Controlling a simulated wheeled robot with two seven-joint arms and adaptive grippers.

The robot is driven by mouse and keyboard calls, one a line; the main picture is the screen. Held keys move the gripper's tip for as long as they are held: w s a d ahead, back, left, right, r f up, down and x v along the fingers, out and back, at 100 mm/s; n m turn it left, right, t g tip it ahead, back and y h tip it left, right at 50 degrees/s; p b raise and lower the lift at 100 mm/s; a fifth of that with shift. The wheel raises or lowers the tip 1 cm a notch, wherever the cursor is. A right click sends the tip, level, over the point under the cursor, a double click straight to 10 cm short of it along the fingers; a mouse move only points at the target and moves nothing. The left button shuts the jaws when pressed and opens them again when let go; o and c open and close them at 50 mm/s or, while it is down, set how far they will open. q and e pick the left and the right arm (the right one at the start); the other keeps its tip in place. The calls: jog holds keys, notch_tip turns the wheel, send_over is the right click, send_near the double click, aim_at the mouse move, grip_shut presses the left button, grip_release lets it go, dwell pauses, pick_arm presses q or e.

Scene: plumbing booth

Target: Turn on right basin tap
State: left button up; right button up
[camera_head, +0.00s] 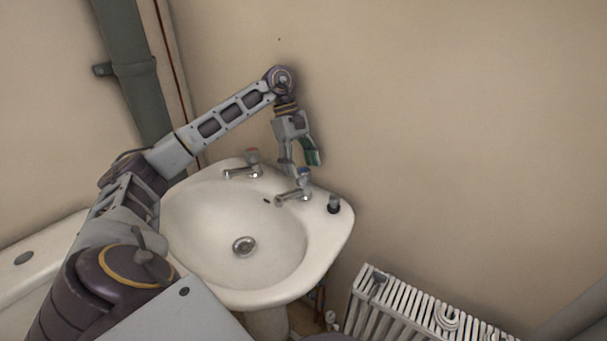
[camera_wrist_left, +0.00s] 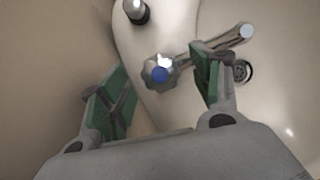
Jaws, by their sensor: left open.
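The right basin tap (camera_head: 294,191) is chrome with a blue-marked handle and stands at the back right of the white basin (camera_head: 190,205). In the left wrist view its blue-capped handle (camera_wrist_left: 159,75) shows between the fingers, a little beyond their tips, with the spout running to the upper right. My left gripper (camera_head: 304,166) is above this tap, pointing down. Its green-padded fingers (camera_wrist_left: 165,82) are open and empty, one on each side of the handle. I cannot tell whether either finger touches the tap. My right gripper does not show.
The left tap (camera_head: 249,165) has a red mark and stands at the back of the basin. A small dark-and-chrome object (camera_head: 334,204) stands on the basin's right rim. A white radiator (camera_head: 400,308) is at lower right. The wall is close behind the gripper.

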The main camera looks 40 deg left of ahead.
pick_arm(q)
jog(key=shift+x, duration=0.9)
jog(key=shift+d+f, duration=0.1)
jog(key=shift+f, duration=0.2)
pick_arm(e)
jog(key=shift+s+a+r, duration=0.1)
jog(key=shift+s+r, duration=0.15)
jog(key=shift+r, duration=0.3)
pick_arm(q)
jog(key=shift+c, duration=0.5)
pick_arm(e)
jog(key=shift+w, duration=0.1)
pick_arm(q)
jog(key=c, duration=0.9)
jog(key=shift+c, duration=0.2)
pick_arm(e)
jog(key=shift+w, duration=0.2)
